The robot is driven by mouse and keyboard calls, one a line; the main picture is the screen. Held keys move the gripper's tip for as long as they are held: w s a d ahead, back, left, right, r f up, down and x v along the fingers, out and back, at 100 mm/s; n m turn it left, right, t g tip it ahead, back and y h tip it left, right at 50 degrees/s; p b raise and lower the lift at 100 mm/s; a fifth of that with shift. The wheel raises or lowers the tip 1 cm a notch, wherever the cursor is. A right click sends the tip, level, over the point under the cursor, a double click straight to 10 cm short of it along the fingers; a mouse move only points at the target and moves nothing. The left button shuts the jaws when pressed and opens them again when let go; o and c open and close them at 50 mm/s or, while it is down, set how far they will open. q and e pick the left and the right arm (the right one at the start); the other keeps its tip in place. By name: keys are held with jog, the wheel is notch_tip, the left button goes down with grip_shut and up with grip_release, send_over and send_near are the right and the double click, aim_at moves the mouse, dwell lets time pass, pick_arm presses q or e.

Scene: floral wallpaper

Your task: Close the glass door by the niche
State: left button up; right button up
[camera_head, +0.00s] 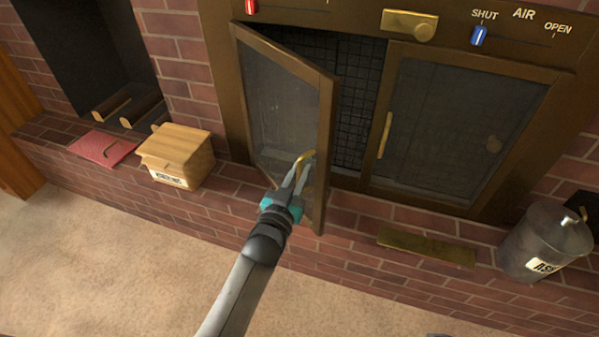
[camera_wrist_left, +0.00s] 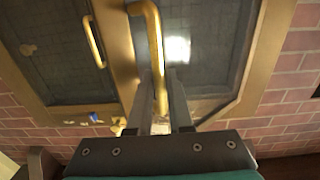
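The left glass door (camera_head: 283,105) of the fireplace, on the side of the log niche (camera_head: 95,55), stands ajar, swung out toward me from its hinge on the left. It has a bronze frame and a brass handle (camera_head: 304,158) near its free edge. My left gripper (camera_head: 297,172) is at this handle. In the left wrist view the handle (camera_wrist_left: 153,35) runs down between the two fingers (camera_wrist_left: 160,88), which appear closed around its lower part. The right glass door (camera_head: 455,125) is shut and has its own brass handle (camera_head: 385,135).
A wooden box (camera_head: 177,155), a red mat (camera_head: 100,147) and logs (camera_head: 128,104) are on the left ledge. A brass plate (camera_head: 427,247) and an ash bucket (camera_head: 545,240) stand at right. Dark mesh (camera_head: 352,95) shows through the door opening.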

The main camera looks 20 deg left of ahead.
pick_arm(q)
grip_shut()
dwell(1.1)
jog(key=shift+d, duration=0.1)
